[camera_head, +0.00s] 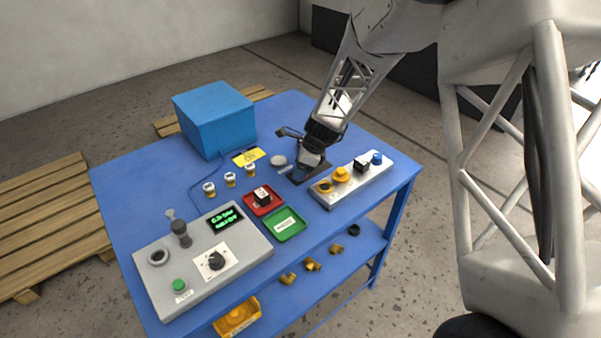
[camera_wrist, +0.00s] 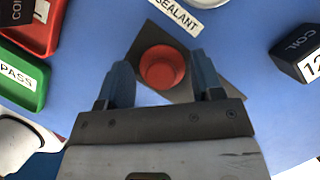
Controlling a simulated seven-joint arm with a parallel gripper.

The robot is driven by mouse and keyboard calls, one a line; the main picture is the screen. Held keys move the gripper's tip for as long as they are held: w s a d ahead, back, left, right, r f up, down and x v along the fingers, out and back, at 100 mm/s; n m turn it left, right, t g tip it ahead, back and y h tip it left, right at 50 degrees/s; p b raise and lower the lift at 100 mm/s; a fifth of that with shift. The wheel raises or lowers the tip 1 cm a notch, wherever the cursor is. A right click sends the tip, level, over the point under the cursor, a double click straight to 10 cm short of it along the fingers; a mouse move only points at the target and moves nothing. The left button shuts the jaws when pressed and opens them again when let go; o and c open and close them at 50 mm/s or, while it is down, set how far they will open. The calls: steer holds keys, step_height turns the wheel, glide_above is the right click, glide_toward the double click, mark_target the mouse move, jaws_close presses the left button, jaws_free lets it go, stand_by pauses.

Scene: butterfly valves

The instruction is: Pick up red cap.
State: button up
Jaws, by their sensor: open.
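In the wrist view the red cap (camera_wrist: 162,67) is round and sits on a dark square mat (camera_wrist: 150,34) on the blue table. My gripper (camera_wrist: 163,74) is open, with one blue-grey finger on each side of the cap and visible gaps between fingers and cap. In the head view my gripper (camera_head: 303,172) is low over the dark mat (camera_head: 318,167) near the table's right side. The cap is hidden there behind my gripper.
A grey fixture (camera_head: 352,181) with valve parts stands close by on the right. A red tray (camera_head: 264,203) and a green tray (camera_head: 285,224) lie in front. A white disc (camera_head: 278,161) is just left of my gripper. A blue box (camera_head: 214,118) stands farther back.

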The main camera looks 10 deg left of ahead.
stand_by(0.3)
steer(key=c, duration=0.6)
steer(key=shift+c, duration=0.2)
jaws_close()
steer(key=shift+r, duration=0.8)
step_height(320, 180, up, 2)
steer(key=shift+r, duration=0.1)
steer(key=s+d, duration=0.2)
steer(key=s, duration=0.3)
steer(key=s+d, duration=0.1)
steer(key=s, duration=0.4)
steer(key=s+d+r, duration=0.1)
steer(key=s+d, duration=0.1)
steer(key=s, duration=0.3)
steer(key=shift+d+r, duration=0.1)
steer(key=shift+d, duration=0.25)
steer(key=shift+w, duration=0.1)
steer(key=w+r, duration=0.1)
steer(key=w, duration=0.1)
steer(key=w+d+r, duration=0.1)
steer(key=w, duration=0.1)
steer(key=w+d+r, duration=0.1)
steer(key=w+r, duration=0.1)
steer(key=w, duration=0.1)
